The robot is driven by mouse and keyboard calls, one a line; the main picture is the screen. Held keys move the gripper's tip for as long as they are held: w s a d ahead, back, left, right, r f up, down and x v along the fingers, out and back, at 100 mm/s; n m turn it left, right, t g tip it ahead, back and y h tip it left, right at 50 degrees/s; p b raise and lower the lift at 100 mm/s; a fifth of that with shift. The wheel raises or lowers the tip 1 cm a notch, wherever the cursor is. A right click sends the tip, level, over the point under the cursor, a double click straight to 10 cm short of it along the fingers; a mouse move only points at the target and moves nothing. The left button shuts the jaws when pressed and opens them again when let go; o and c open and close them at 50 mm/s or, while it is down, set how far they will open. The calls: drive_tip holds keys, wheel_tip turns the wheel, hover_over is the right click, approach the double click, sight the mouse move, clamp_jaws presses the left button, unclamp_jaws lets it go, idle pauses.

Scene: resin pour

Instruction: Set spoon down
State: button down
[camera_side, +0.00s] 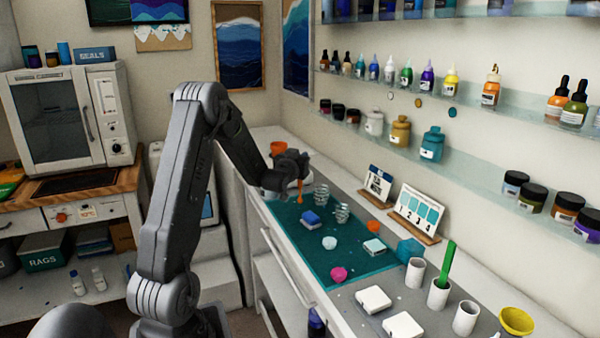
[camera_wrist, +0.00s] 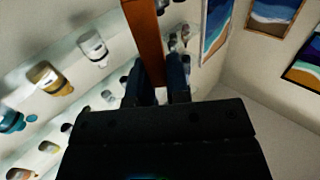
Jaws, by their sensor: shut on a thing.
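The spoon is orange. In the side view its lower part (camera_side: 300,188) hangs below my gripper (camera_side: 299,172), above the far end of the teal mat (camera_side: 340,263). In the wrist view the orange-brown spoon handle (camera_wrist: 145,38) passes between the two dark fingers of my gripper (camera_wrist: 160,82), which are shut on it. The bowl of the spoon is too small or hidden to make out. I cannot tell whether the spoon's tip touches anything.
Cards (camera_side: 417,212) stand along the wall side. White cups (camera_side: 415,272) and a yellow funnel (camera_side: 516,320) are nearer.

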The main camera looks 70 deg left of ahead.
drive_tip(key=shift+f, duration=1.4)
drive_tip(key=shift+f, duration=0.15)
drive_tip(key=c, duration=1.1)
unclamp_jaws()
